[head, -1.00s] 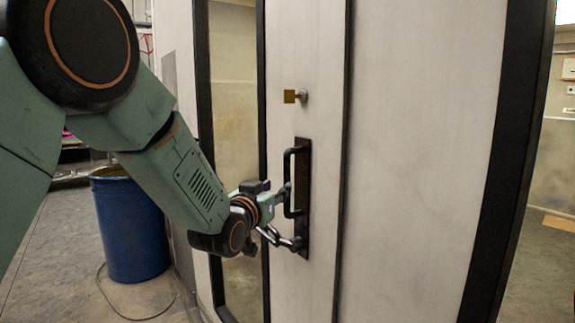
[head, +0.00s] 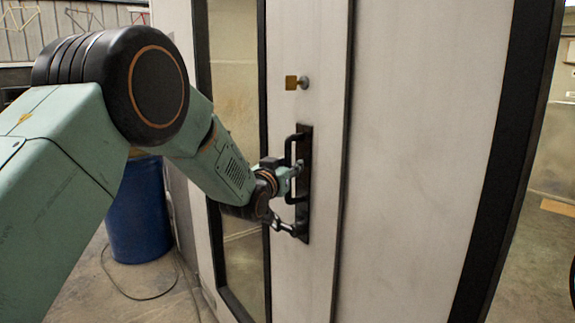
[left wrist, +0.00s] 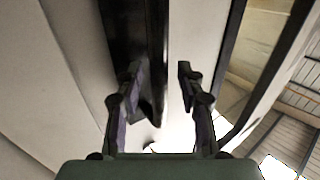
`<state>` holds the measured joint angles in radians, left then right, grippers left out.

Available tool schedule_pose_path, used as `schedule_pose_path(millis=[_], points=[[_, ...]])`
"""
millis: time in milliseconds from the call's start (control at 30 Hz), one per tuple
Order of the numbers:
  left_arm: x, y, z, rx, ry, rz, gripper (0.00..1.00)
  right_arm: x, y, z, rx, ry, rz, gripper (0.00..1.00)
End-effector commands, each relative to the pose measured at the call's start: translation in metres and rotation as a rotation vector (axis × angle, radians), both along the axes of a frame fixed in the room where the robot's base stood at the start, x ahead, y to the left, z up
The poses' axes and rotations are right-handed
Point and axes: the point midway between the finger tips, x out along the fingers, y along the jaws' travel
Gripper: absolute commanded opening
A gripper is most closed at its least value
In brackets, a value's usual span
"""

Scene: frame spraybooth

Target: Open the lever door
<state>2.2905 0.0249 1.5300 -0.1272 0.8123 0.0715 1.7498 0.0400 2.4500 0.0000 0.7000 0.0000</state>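The pale door (head: 287,40) has a black upright pull handle (head: 289,150) on a dark plate (head: 306,190). The door looks closed. My left gripper (head: 298,200) is at the handle's lower half, one finger above the other, with both tips close to the plate. In the left wrist view my left gripper (left wrist: 160,72) has its fingers apart, with a dark bar of the handle (left wrist: 157,45) between them. I cannot tell whether either finger touches it. My right gripper is not in view.
A small brass-coloured square with a round knob (head: 300,83) sits above the handle. A tall window (head: 235,110) with a black frame is left of it. A blue barrel (head: 138,215) stands at left with a cable (head: 125,290) on the floor.

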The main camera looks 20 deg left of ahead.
Motion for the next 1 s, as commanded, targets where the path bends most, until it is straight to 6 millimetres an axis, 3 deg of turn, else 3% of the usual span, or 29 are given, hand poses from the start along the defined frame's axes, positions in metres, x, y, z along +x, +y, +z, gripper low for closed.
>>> schedule_pose_path(millis=[133, 600, 1000], points=[[-0.0001, -0.0001, -0.0002, 0.0, 0.0, 0.0, 0.38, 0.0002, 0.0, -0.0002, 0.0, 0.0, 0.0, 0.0], [-0.0002, -0.0002, 0.0, 0.001, -0.001, 0.0, 0.0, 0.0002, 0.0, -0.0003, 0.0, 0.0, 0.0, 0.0], [-0.0003, -0.0001, -0.0004, 0.0, 0.0, 0.0, 0.0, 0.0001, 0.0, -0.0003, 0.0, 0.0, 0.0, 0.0]])
